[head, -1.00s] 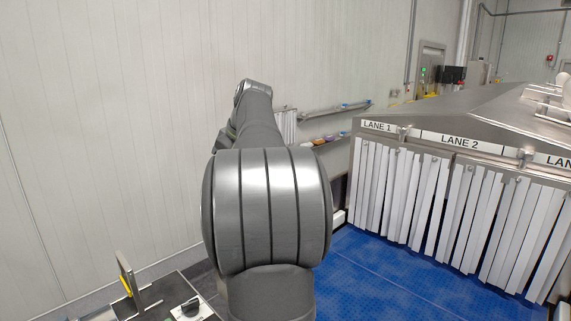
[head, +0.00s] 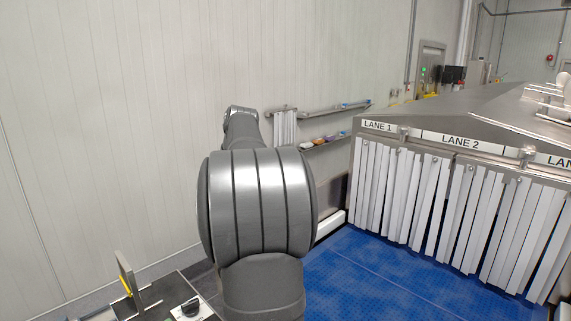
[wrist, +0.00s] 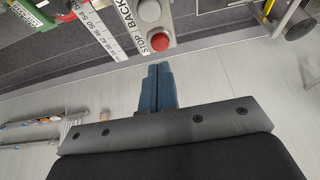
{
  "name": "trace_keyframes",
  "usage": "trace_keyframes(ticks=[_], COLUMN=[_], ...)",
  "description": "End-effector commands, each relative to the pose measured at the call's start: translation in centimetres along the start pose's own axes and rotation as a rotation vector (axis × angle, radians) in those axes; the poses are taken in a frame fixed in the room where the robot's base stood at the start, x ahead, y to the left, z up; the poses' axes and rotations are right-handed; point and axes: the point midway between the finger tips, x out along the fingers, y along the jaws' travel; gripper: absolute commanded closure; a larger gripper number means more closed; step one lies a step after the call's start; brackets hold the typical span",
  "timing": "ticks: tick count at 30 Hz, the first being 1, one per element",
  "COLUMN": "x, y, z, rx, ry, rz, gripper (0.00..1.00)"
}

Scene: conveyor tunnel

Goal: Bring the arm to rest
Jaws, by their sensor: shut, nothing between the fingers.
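My arm rises in the middle of the head view, with its large grey joint in front of the wall and its further links behind. My gripper is hidden in the head view. In the wrist view my gripper (wrist: 157,82) shows as two blue fingers side by side, touching, with nothing between them. The fingers are in the air, with a pale wall or panel behind them. Their tips point toward a control box with a red button (wrist: 160,42) and the words STOP and BACK, apart from it as far as I can tell.
The tunnel with LANE 1 and LANE 2 signs and white strip curtains (head: 400,195) stands at the right over the blue belt (head: 390,280). Wall shelves (head: 325,142) hold small items behind my arm. A panel with a black knob (head: 187,307) is at the lower left.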

Motion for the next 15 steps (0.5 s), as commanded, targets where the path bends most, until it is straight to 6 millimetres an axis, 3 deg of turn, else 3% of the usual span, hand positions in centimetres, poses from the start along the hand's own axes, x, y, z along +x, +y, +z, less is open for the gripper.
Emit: trace_keyframes(ticks=[1,6,15], x=[-1.6,-4.9,-8.7], y=[0.1,0.1,0.0], z=[-0.1,-0.1,-0.1], rx=[0.000,-0.001,-0.001], ry=[0.009,0.008,0.007], rz=[0.006,0.005,0.004], gripper=[1.00,1.00,1.00])
